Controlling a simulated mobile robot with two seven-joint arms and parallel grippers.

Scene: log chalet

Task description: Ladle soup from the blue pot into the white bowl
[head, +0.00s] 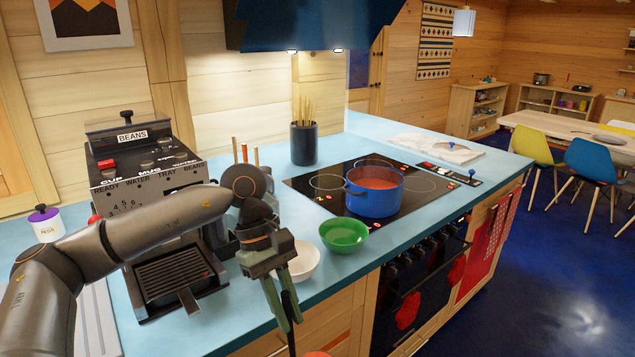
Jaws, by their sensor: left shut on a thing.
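The blue pot (372,204) stands on the black cooktop with orange-red soup (376,183) in it. The white bowl (306,264) sits on the blue counter near its front edge, partly hidden behind my left gripper. My left gripper (283,318) points down in front of the white bowl, at the counter's front edge. It is shut on a thin dark handle (291,338), which looks like the ladle's and runs down out of the picture. An orange-red patch shows at the bottom edge beside it; I cannot tell what it is. My right gripper is out of view.
A green bowl (343,235) stands between the white bowl and the cooktop (327,194). A dark utensil pot (304,146) stands behind. A coffee machine (150,185) fills the counter's left part.

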